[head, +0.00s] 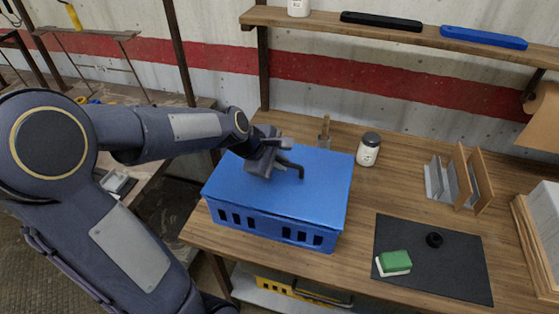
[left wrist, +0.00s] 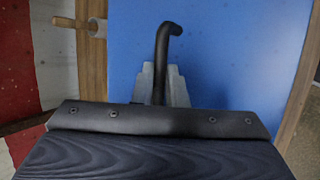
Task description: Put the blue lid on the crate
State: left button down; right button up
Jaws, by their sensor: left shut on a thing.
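The blue lid (head: 318,190) lies flat over the top of the blue crate (head: 262,226), which stands on the wooden table. In the head view the lid covers the crate's opening, and its edges look close to the crate's rim. I cannot tell whether it is fully seated. My left gripper (head: 285,170) is over the lid and shut on the lid's dark handle. The left wrist view shows the fingers (left wrist: 163,85) closed around the bent black handle (left wrist: 165,42), with the blue lid (left wrist: 225,60) behind. My right gripper is not in view.
A jar (head: 368,150) stands just right of the crate. A dark mat (head: 450,268) with a green sponge (head: 395,261) lies at front right. A wooden holder (head: 462,178) stands further right. A shelf (head: 390,29) runs along the wall above. The table between jar and holder is clear.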

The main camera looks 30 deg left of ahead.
pick_arm(q)
jog(key=shift+f+b, duration=0.4)
jog(key=shift+f, duration=0.15)
dwell(0.4)
jog(key=c, duration=1.4)
grip_release()
jog(key=v, duration=0.7)
jog(key=shift+s+a+r+p, duration=0.1)
jog(key=shift+s+r+p, duration=0.15)
jog(key=shift+r+p, duration=0.05)
jog(key=s+d+f+m, duration=0.1)
jog(key=s+d+m, duration=0.2)
jog(key=s+m, duration=0.2)
jog(key=s+d+f+m, duration=0.1)
jog(key=s+d+m, duration=0.2)
jog(key=s+m, duration=0.3)
jog(key=s+d+f+m+g+h, duration=0.1)
jog(key=s+d+m, duration=0.2)
jog(key=s+m, duration=0.3)
jog(key=shift+d+f+m, duration=0.1)
jog(key=shift+d+m, duration=0.1)
jog(key=shift+m, duration=0.2)
